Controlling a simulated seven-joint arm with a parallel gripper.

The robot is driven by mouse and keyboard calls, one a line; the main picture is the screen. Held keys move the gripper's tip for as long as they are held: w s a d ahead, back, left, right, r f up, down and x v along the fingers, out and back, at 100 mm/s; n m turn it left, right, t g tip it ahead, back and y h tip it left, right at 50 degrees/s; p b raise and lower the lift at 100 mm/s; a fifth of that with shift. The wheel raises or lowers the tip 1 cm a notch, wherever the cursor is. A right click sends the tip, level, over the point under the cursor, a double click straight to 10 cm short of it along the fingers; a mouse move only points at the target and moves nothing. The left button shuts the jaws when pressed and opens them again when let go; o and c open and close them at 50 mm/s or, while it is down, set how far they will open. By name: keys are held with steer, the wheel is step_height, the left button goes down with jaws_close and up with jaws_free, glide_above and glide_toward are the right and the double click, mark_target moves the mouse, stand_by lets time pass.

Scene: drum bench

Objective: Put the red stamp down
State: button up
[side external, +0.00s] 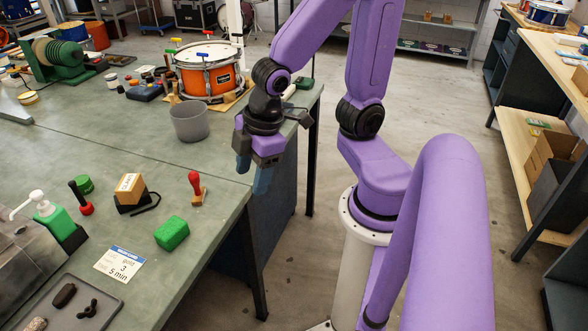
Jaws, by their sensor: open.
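The red stamp (196,188) stands upright on the grey bench (215,160), its red handle up and its brown base on the bench top. Nothing is touching it. My gripper (252,178) is open and empty, with its fingers pointing down near the bench's right edge. It is to the right of the stamp and clearly apart from it in the picture. The exact height of the fingers over the bench edge is hard to tell.
A green block (171,233), a small box on a dark stand (131,190) and a printed card (119,264) lie near the stamp. A grey cup (189,121) and an orange drum (208,75) stand farther back. Bare bench lies between the cup and stamp.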

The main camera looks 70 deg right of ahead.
steer(key=s+r+n+g, duration=0.1)
steer(key=s+r+g, duration=0.1)
steer(key=s, duration=0.6)
steer(key=shift+s+d+r+h, duration=0.2)
steer(key=shift+s+r+h, duration=0.05)
steer(key=shift+h, duration=0.05)
